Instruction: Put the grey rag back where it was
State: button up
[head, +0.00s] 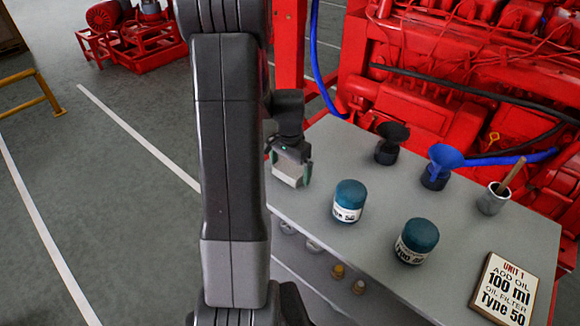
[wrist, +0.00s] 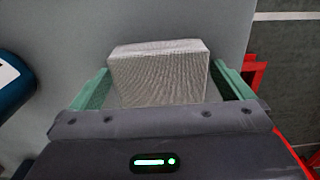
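The grey rag (wrist: 160,78) is a pale, woven-looking block between the two green fingers of my gripper (wrist: 160,88) in the wrist view. The fingertips press close on both its sides, so my gripper is shut on it. In the head view my gripper (head: 290,165) hangs over the left end of the grey table (head: 320,255), with the rag (head: 288,175) at its tips. I cannot tell whether the rag's underside touches the tabletop. My arm hides part of the table's left side.
Two teal-capped jars (head: 348,200) (head: 416,241) stand right of my gripper. Behind are a black funnel (head: 391,140), a blue funnel (head: 443,160) and a grey cup (head: 493,199) with a wooden handle. A sign (head: 504,289) is front right. The red engine (head: 450,80) rises behind.

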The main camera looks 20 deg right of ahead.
aim_at(290, 168)
notch_tip(290, 168, up, 12)
dwell(0.6)
dwell(1.8)
